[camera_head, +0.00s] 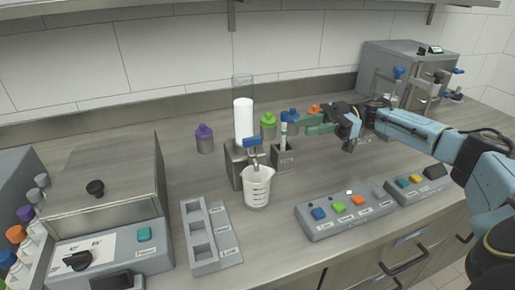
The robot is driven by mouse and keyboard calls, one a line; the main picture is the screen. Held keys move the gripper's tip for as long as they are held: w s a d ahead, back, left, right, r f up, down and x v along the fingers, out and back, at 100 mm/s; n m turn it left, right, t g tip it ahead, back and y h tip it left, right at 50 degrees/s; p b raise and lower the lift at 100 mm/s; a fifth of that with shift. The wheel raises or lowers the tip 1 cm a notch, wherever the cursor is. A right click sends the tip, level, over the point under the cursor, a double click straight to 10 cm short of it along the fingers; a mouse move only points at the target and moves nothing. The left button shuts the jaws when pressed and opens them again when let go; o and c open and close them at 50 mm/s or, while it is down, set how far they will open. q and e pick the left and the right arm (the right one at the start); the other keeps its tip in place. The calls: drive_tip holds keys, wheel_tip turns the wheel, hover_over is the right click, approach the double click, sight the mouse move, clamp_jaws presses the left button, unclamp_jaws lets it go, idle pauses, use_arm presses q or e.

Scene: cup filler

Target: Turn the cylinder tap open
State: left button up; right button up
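A clear upright cylinder (243,116) with white contents stands on a grey metal block (236,165) near the middle of the counter. The tap's blue handle (253,141) is at the front of its base, above a spout. A beaker with markings (257,188) stands under the spout. My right gripper (296,124) reaches in from the right, with greenish fingers pointing left. Its tips are near a slim white tube (283,136) standing in a small grey holder, apart from the blue handle. I cannot tell whether they touch the tube or are open. My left gripper is out of view.
Purple (204,139) and green (268,125) bottles stand beside the cylinder. A grey tray (204,245) and a button panel (345,214) are in front. A metal box (108,182) is at left, a machine (415,68) at back right. Counter in front of the beaker is clear.

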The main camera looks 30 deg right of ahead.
sight(259, 136)
drive_tip(key=x, duration=1.3)
drive_tip(key=shift+w+a+f, duration=0.1)
drive_tip(key=shift+a+f, duration=0.05)
drive_tip(key=shift+f, duration=0.05)
drive_tip(key=shift+c, duration=0.2)
clamp_jaws()
